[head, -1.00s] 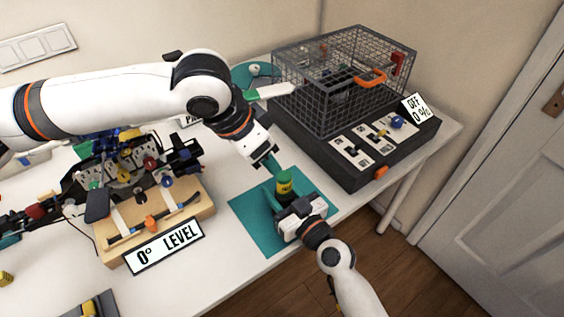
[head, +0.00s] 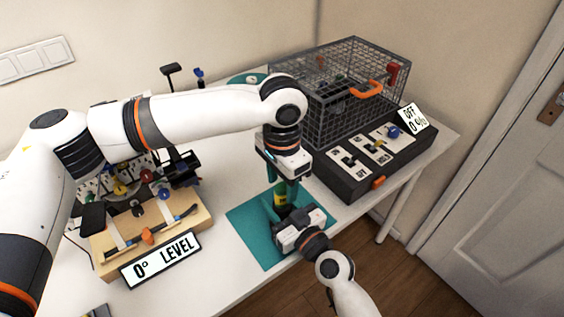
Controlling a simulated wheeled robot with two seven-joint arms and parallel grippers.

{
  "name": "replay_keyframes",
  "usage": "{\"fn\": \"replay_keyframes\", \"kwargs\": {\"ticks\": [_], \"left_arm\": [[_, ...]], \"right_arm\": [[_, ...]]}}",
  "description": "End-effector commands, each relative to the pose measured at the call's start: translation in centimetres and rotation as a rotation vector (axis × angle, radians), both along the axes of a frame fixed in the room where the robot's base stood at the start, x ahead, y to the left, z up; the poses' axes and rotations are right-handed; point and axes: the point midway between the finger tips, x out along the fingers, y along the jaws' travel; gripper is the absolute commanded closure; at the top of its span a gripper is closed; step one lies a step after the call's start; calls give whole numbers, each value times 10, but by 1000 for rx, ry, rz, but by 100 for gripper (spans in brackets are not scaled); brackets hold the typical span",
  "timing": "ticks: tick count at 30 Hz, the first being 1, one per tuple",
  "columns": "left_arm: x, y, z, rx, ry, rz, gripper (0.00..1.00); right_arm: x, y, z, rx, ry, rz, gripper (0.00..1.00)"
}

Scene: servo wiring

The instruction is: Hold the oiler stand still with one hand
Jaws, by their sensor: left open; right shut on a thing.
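The oiler stand (head: 267,210) is a teal holder on a teal mat (head: 248,236) near the table's front edge. A green and yellow oiler (head: 280,196) stands upright in it. My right gripper (head: 284,221) comes from the front and is shut on the stand; its fingertips are largely hidden by its own body. My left gripper (head: 287,186) points down right above the oiler, open, with its fingers around or just beside the oiler's top. I cannot tell whether they touch it.
A wire cage (head: 350,85) on a black switch box (head: 350,185) stands behind to the right. A wooden board (head: 185,226) with a "0° LEVEL" sign (head: 160,259) lies to the left. The white table between board and mat is clear.

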Motion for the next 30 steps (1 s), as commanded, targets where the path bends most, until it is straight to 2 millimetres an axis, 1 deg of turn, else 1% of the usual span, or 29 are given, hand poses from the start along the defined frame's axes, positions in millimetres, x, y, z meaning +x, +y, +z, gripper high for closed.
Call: {"fn": "replay_keyframes", "kwargs": {"ticks": [1,3,7,12,19,20,21,28,29,30], "left_arm": [[0,0,-9,1,2,1,49],[0,0,-19,1,1,0,49],[0,0,-32,0,0,1,49],[0,0,-39,-1,-1,1,49],[0,0,-40,-1,-1,0,49],[0,0,-40,-1,-1,0,52],[0,0,-40,-1,-1,0,59],[0,0,-39,0,-1,0,97],[0,0,-39,0,-1,0,76],[0,0,-39,0,-1,0,83]], "right_arm": [[0,0,-1,-1,1,1,84],[0,0,-1,-1,1,1,84],[0,0,-1,-1,2,1,84],[0,0,-1,-1,2,1,84],[0,0,-1,0,2,1,84],[0,0,-1,0,2,1,84],[0,0,-1,0,2,1,84],[-1,0,-1,0,2,1,84],[-1,0,-1,0,2,1,84],[-1,0,-1,0,2,1,84]]}}
